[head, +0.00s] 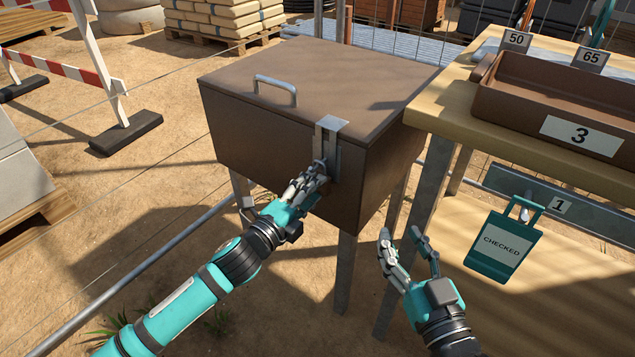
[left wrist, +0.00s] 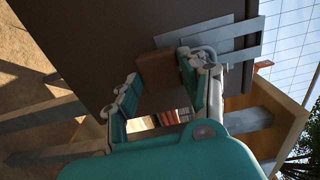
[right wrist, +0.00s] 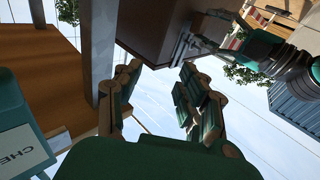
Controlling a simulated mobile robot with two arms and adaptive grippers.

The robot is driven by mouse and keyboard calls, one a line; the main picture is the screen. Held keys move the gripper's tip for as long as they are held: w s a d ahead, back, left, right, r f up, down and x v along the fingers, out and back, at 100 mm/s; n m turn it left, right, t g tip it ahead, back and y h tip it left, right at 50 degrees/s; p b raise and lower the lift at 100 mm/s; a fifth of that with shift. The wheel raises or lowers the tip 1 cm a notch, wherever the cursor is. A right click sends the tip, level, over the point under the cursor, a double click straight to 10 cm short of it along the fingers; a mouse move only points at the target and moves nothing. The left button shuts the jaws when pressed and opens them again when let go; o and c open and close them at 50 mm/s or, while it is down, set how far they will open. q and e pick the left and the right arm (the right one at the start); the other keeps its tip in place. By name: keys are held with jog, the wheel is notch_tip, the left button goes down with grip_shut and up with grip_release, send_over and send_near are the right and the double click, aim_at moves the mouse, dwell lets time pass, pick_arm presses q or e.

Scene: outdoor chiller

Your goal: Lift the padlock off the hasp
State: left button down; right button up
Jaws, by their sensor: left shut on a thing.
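The brown chiller box (head: 270,130) has a grey metal hasp (head: 333,140) on its front. My left gripper (head: 308,182) is at the hasp, shut on the padlock. In the left wrist view the padlock's brownish body (left wrist: 157,68) shows between the fingers. A grey curved piece, apparently its shackle, shows beside the hasp plates (left wrist: 235,35). I cannot tell whether the shackle is still through the hasp. In the head view the fingers hide most of the padlock. My right gripper (head: 406,243) is open and empty, right of the box's front leg.
A wooden table (head: 450,108) stands right of the box, with a brown tray (head: 490,95) marked 3. A teal CHECKED tag (head: 503,245) hangs on a rail below it. A handle (head: 275,88) tops the lid. A striped barrier (head: 95,75) stands at left.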

jog(key=shift+f, duration=0.1)
pick_arm(q)
jog(key=s+a+r+p, duration=0.1)
jog(key=s+a+p, duration=0.2)
jog(key=s, duration=0.2)
jog(key=shift+a+r+p, duration=0.3)
jog(key=shift+p, duration=0.05)
jog(key=c, duration=1.2)
grip_release()
grip_shut()
pick_arm(e)
jog(key=s+d+f+g+h, duration=0.1)
jog(key=s+d+f+g, duration=0.1)
jog(key=f+g, duration=0.3)
jog(key=s+d+f+g+h, duration=0.2)
jog(key=s+f+g, duration=0.2)
jog(key=f, duration=0.4)
jog(key=shift+s+m+g, duration=0.3)
jog(key=shift+s+g, duration=0.1)
jog(key=shift+s, duration=0.4)
pick_arm(q)
jog(key=shift+d, duration=0.1)
pick_arm(e)
jog(key=shift+f, duration=0.1)
